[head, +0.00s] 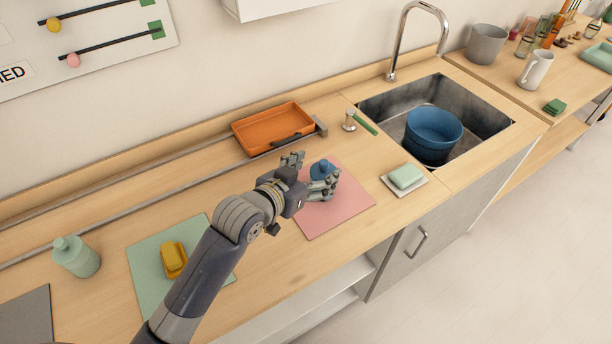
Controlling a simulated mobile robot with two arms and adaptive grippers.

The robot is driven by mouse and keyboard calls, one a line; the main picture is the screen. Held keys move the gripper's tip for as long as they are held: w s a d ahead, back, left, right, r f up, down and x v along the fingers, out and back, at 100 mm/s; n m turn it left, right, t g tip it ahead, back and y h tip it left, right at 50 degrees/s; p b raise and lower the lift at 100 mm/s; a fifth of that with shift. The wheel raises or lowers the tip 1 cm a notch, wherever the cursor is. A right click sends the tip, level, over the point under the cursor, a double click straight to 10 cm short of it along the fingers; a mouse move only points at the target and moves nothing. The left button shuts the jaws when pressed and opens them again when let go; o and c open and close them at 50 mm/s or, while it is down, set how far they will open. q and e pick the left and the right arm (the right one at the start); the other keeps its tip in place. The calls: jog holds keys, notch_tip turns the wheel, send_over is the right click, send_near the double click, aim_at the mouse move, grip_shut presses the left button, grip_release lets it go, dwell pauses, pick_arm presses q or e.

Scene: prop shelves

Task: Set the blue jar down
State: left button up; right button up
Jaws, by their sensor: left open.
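The blue jar (321,168) stands at the back part of the pink mat (345,207) on the wooden counter, and looks upright. My left gripper (314,173) is open, with one finger on the far-left side of the jar and the other in front of it. The fingers and palm hide the jar's lower part, so I cannot tell whether they touch it. My right gripper is not in view.
An orange tray (262,121) lies behind the gripper. A green mat (146,259) holds a yellow object (173,258). A soap dish (393,188) and a sink (480,118) with a blue pot (432,132) are to the right. The pink mat's front is clear.

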pick_arm(q)
jog(key=v, duration=0.3)
jog(key=shift+s+r, duration=0.1)
jog(key=shift+s, duration=0.05)
dwell(0.3)
